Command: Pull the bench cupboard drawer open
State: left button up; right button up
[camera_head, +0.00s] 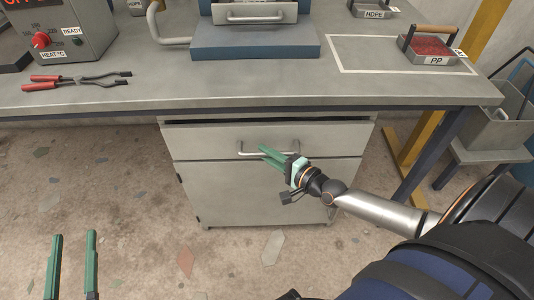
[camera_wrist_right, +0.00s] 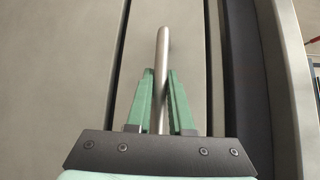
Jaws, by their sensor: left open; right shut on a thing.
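The bench cupboard (camera_head: 250,192) stands under the workbench, with a pale grey drawer front (camera_head: 210,139) at its top. A dark gap runs along the drawer's top edge; I cannot tell how far out the drawer stands. A metal bar handle (camera_head: 247,153) crosses the drawer front. My right gripper (camera_head: 265,153) is at the handle, its green fingers shut on the bar. In the right wrist view the handle (camera_wrist_right: 162,65) passes between both fingers (camera_wrist_right: 161,85). My left gripper (camera_head: 74,234) is open and empty at the lower left, away from the cupboard.
The workbench top (camera_head: 150,95) overhangs the cupboard. Red-handled pliers (camera_head: 75,80), a heater box (camera_head: 70,32), a blue press base (camera_head: 250,40) and a PP tray (camera_head: 430,50) stand on it. A grey bin (camera_head: 495,130) is at right. The floor before the cupboard is clear.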

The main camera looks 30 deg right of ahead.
grip_shut()
dwell(1.0)
